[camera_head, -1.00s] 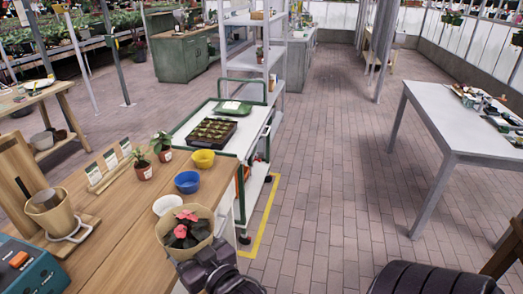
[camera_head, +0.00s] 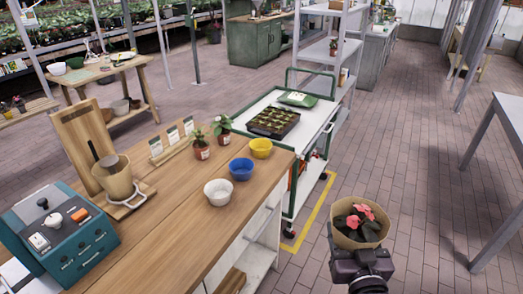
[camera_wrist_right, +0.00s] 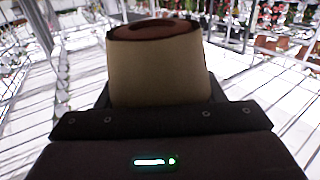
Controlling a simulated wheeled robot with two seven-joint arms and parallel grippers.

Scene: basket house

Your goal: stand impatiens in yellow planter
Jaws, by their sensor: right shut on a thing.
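A pink-flowered plant, which looks like the impatiens (camera_head: 355,220), stands in a tan pot (camera_head: 356,239). My right gripper (camera_head: 358,262) is shut on this pot and holds it upright over the brick floor, right of the wooden bench. The tan pot (camera_wrist_right: 158,72) also fills the middle of the right wrist view, with the fingers mostly hidden. The yellow planter (camera_head: 260,148) sits empty at the bench's far right corner, up and left of my right gripper and well apart from it. My left gripper is not in view.
A blue planter (camera_head: 241,169) and a white planter (camera_head: 218,192) stand nearer than the yellow one. Two potted seedlings (camera_head: 202,152) are left of them. A white cart (camera_head: 318,123) with a black seedling tray (camera_head: 273,123) stands just behind the wooden bench (camera_head: 165,220).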

